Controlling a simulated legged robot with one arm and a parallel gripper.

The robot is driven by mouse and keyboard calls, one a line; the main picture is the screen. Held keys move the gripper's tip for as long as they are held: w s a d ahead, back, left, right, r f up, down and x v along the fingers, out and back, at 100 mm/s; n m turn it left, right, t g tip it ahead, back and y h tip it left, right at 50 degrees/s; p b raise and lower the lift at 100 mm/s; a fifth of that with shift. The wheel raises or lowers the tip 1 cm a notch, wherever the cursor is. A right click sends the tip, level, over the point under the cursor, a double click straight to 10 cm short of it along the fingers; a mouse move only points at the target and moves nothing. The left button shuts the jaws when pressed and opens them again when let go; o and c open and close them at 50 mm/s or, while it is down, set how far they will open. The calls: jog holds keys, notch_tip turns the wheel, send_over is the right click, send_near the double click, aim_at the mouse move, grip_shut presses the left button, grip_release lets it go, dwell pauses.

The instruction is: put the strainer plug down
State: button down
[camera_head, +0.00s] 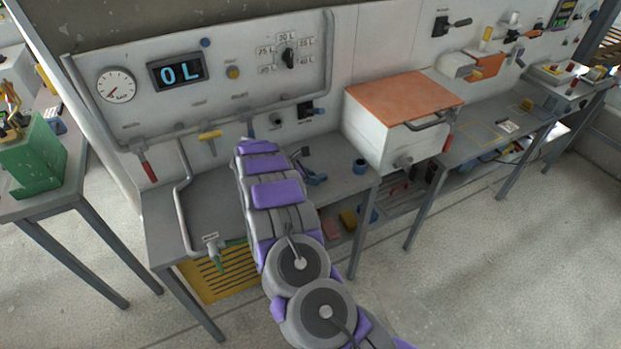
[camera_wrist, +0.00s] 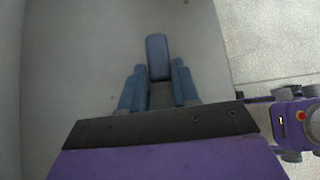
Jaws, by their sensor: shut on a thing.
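My gripper (camera_wrist: 158,68) shows in the wrist view with its two blue fingers on either side of a blue-grey, rounded bar, which I take to be the strainer plug (camera_wrist: 157,50). The gripper is shut on it, and the bar sticks out past the fingertips. Below them is a plain grey surface; I cannot tell whether the plug touches it. In the head view my arm reaches over the left workbench (camera_head: 168,215) and hides much of it. A small blue and dark shape (camera_head: 314,178) lies just right of the arm; I cannot tell whether it is my gripper.
A blue cup (camera_head: 360,166) stands near the bench's right end. A white box with an orange lid (camera_head: 402,100) stands right of it. A bent grey pipe (camera_head: 184,190) and a green-handled valve (camera_head: 220,258) are at the left. The back panel has a display (camera_head: 182,72) reading 0 L.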

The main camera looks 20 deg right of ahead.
jog(key=c, duration=0.8)
grip_release()
jog(key=shift+d, duration=0.1)
